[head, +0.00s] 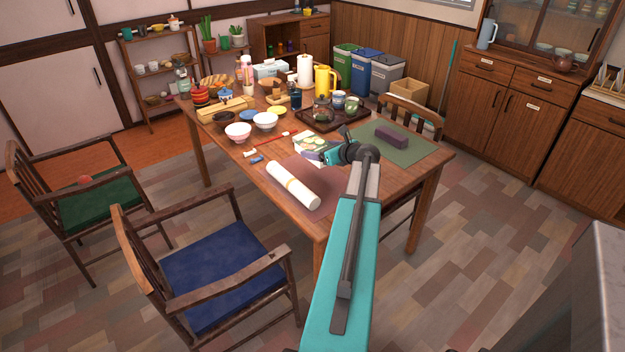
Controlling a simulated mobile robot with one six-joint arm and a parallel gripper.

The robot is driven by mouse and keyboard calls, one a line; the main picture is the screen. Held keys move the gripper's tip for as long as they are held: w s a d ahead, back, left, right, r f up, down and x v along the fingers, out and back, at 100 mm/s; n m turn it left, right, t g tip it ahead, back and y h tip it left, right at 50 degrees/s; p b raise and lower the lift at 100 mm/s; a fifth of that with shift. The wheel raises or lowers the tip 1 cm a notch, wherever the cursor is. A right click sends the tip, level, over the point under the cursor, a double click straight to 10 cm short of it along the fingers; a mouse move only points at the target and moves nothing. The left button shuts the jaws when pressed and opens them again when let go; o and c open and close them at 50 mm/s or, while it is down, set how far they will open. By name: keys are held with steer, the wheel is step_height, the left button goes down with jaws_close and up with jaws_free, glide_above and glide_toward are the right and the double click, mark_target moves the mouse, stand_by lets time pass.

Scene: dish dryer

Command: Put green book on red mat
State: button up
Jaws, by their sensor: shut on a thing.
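I cannot tell whether the book is lifted or touches the table. The red mat (323,207) is a dull reddish sheet at the table's near edge, left of my arm. A cream roll (291,186) lies across its left part, and my arm hides some of its right side.
A purple block (399,141) lies on a green mat (412,156) to the right. A dark tray (343,122) with cups, bowls (238,132) and a yellow pitcher (325,79) crowd the table behind. Chairs stand at the left and front.

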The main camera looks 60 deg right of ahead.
glide_above(320, 177)
steer(key=shift+w+f, duration=0.1)
steer(key=shift+f, duration=2.95)
steer(key=shift+f, duration=0.15)
steer(key=shift+f, duration=1.75)
steer(key=shift+f, duration=0.15)
steer(key=o, duration=1.2)
steer(key=shift+r, duration=0.2)
steer(key=b+v, duration=0.1)
steer(key=v, duration=1)
steer(key=shift+a, duration=0.15)
steer(key=shift+s+r, duration=0.2)
steer(key=shift+s, duration=0.2)
